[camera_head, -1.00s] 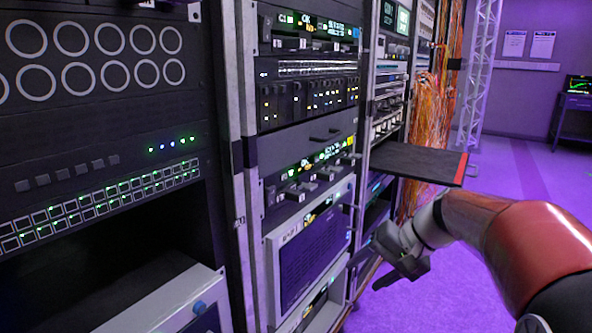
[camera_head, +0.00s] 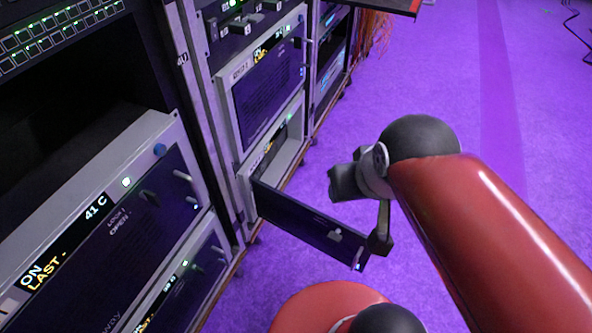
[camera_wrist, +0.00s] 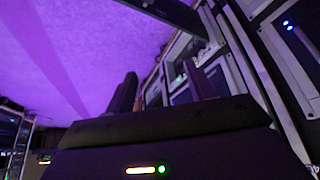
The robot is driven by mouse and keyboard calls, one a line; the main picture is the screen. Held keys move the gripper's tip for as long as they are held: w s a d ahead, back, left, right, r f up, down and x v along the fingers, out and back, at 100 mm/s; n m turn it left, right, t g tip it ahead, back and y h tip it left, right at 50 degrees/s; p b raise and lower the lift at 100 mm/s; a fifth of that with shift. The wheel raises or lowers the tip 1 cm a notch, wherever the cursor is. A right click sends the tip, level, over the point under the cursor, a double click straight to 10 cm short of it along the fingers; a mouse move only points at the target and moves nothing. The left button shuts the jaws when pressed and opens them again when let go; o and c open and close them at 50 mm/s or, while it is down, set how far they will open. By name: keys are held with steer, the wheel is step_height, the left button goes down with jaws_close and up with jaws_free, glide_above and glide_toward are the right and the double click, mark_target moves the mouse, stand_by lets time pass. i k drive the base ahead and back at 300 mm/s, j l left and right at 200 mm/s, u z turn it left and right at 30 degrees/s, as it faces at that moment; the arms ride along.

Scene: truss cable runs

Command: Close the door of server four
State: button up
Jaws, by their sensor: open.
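An open server door (camera_head: 305,222) is a dark panel low in the second rack. It swings out from the left side of a light grey server housing (camera_head: 287,157), across the purple floor, with a small handle near its free end. I cannot read a number on this server. In the wrist view a dark panel (camera_wrist: 170,12) at the top looks like the same door.
A closed server (camera_head: 268,85) sits directly above the open one. Another server (camera_head: 120,235) with an "ON" display stands at the left. A dark shelf with a red edge (camera_head: 390,5) juts out at the top.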

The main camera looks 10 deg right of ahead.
mark_target(310, 224)
steer(key=k+l+z, duration=0.3)
steer(key=z, duration=0.2)
steer(key=k+l+z, duration=0.3)
steer(key=l+z, duration=0.15)
